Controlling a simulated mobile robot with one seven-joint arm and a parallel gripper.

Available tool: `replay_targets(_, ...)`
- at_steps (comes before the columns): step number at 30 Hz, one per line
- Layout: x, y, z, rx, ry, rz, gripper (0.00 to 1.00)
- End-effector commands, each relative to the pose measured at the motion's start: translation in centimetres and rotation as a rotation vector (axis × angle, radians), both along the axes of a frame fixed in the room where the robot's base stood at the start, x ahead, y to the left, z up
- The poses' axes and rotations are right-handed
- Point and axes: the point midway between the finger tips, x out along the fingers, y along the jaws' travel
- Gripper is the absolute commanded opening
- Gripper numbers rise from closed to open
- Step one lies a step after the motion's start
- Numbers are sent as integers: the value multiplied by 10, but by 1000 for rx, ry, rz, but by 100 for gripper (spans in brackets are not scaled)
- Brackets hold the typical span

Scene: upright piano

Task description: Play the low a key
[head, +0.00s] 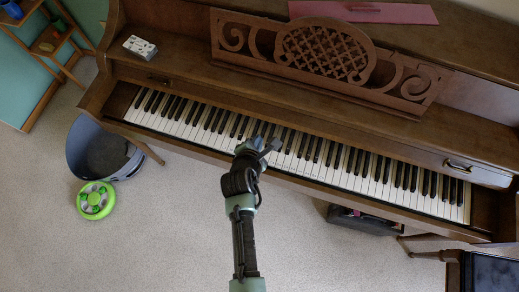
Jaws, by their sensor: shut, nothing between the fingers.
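An upright brown piano (150,78) fills the upper part of the head view, its keyboard (330,172) sloping from upper left down to lower right. The low A key (132,113) is the white key at the far left end of the row, in plain view. My gripper (270,143) is shut and empty. It overlaps the front edges of the white keys left of the keyboard's middle, well to the right of the low A key. I cannot tell whether it touches any key or hovers above them.
A carved music stand (325,52) and a red folder (365,12) are on the piano. A small patterned box (140,46) sits at its left. A grey bin (98,150) and a green round toy (95,200) are on the carpet at left. The carpet (150,250) in front is mostly clear.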

Motion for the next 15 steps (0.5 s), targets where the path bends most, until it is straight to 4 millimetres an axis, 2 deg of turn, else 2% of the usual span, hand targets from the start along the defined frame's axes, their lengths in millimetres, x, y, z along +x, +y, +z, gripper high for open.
replay_targets(8, 1, 0, -3, 3, -3, -2, 0)
replay_targets(15, 1, 0, -22, 3, -4, -2, 0)
